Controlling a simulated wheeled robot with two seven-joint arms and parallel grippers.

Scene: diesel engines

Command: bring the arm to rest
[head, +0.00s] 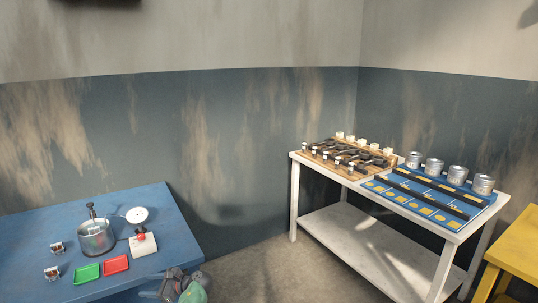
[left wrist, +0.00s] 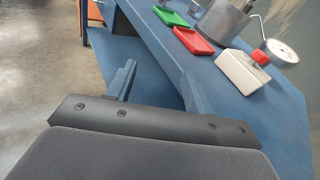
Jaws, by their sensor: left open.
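My left gripper (left wrist: 160,88) is open in the left wrist view. Its two fingers stand apart with nothing between them, by the front edge of the blue table (left wrist: 275,112). In the head view part of my left arm (head: 172,284) shows at the bottom, beside the right edge of the blue table (head: 40,233). My right gripper is in neither view.
On the blue table are a metal cylinder (head: 96,239), a dial gauge (head: 137,214), a white box with red button (head: 143,244), and green (head: 87,273) and red (head: 116,264) trays. A white parts table (head: 345,236) stands right. Floor between is clear.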

